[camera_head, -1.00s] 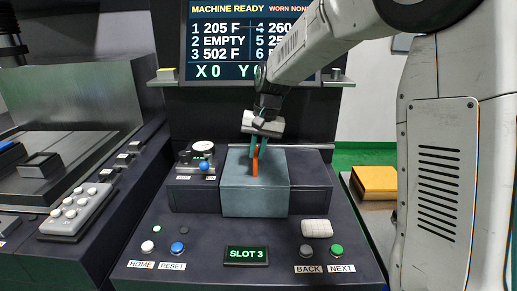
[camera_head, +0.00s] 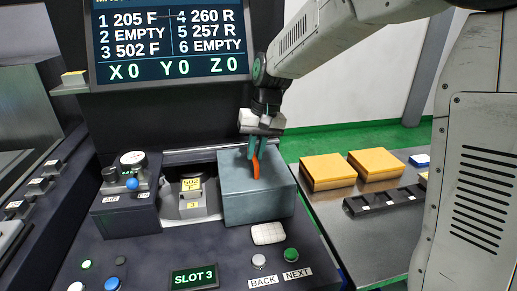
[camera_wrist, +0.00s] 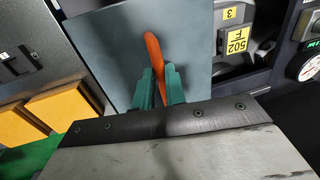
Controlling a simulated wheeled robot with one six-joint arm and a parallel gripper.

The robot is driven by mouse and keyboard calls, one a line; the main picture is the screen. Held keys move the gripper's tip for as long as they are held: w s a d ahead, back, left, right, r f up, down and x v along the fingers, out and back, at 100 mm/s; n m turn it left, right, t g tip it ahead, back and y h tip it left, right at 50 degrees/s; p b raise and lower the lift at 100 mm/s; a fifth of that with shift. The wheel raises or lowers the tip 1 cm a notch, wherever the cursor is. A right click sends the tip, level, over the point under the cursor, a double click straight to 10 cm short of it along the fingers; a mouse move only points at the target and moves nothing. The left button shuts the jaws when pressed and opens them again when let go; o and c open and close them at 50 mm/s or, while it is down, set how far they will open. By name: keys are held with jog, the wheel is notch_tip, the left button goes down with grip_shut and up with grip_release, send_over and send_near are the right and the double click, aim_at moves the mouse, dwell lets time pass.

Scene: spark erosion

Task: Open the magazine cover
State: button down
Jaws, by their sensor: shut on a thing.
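The magazine cover (camera_head: 262,200) is a grey-blue box-shaped lid with an orange handle (camera_head: 256,166) on it. It stands to the right of an uncovered slot (camera_head: 192,197) that bears a yellow label reading 502 and a 3. My gripper (camera_head: 254,153) is above the cover with its green fingers shut on the orange handle. In the wrist view the green fingers (camera_wrist: 159,88) close around the lower part of the handle (camera_wrist: 155,60), with the cover (camera_wrist: 110,50) behind. The labelled slot (camera_wrist: 236,40) shows beside the cover there.
A block with a gauge and blue knob (camera_head: 131,185) stands left of the slot. A white pad (camera_head: 268,234) and BACK and NEXT buttons (camera_head: 291,255) lie in front. Yellow boxes (camera_head: 328,171) and a black rack (camera_head: 385,199) are on a table at right.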

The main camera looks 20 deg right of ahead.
jog(key=c, duration=1.5)
grip_release()
jog(key=shift+o, duration=0.2)
jog(key=shift+r, duration=0.1)
notch_tip(320, 180, up, 8)
jog(key=d, duration=0.1)
jog(key=shift+d+f, duration=0.25)
jog(key=shift+d, duration=0.05)
jog(key=s+d+f+h, duration=0.1)
jog(key=s+d, duration=0.3)
jog(key=s, duration=1.1)
jog(key=s+d+f+t+h, duration=0.1)
jog(key=s+d, duration=0.3)
jog(key=s, duration=1.2)
jog(key=shift+f+n, duration=0.4)
